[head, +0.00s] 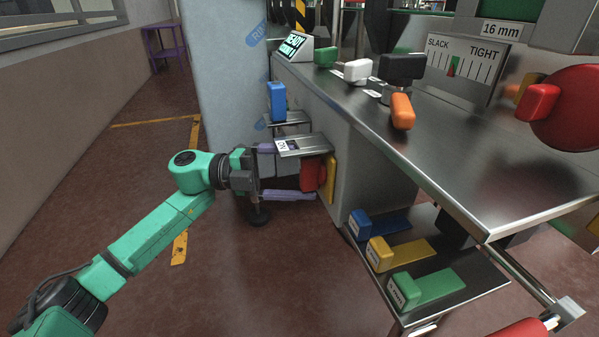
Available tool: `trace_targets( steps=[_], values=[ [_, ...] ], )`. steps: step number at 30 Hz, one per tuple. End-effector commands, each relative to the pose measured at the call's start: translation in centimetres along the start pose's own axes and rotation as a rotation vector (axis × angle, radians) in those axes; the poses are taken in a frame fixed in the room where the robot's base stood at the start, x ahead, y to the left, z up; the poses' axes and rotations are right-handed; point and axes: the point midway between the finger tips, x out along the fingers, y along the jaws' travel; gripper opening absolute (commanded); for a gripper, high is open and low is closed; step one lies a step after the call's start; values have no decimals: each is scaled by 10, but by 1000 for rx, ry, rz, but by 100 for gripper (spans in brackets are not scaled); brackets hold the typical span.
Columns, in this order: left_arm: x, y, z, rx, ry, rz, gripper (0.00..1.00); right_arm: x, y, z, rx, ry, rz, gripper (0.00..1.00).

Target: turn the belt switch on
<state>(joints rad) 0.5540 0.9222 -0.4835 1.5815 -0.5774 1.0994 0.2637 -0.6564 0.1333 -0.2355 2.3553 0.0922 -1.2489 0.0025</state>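A red knob (312,175) with a yellow backing (331,177) is on the side of the steel machine, below a small metal plate (305,145) with a small label. I take it to be the belt switch; its exact setting cannot be read. My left gripper (298,180) comes in from the left, its pale purple fingers spread apart. The lower finger reaches below the knob; the upper one is partly hidden by the plate. The red knob lies at the fingertips, and contact cannot be told. My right gripper is not in view.
The steel bench top (440,150) carries a green block (325,56), a white block (358,71) and an orange lever (402,111). Below, a shelf holds blue, yellow and green (435,286) blocks. A blue block (278,100) stands above the gripper.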

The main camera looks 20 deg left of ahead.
Motion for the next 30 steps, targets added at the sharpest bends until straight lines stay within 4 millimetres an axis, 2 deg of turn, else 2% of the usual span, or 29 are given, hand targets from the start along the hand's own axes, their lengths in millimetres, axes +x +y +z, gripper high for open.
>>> trace_targets(
  steps=[5, 8, 11, 18, 21, 25, 30],
  values=[
    [-1, 0, 0, 0, -1, -1, 100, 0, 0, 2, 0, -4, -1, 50],
    [-10, 0, 1, 0, -3, 1, 100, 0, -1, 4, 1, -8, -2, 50],
    [-32, 0, 1, -1, -5, 2, 100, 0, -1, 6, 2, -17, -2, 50],
    [-104, 0, 1, -3, -6, 2, 100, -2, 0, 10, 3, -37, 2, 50],
    [-127, 0, 1, -2, -5, 1, 100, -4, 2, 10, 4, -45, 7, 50],
    [-143, 0, 0, -1, -2, -1, 100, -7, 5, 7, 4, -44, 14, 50],
    [-146, 0, 0, 0, 0, -1, 100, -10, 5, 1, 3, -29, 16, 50]
  ],
)
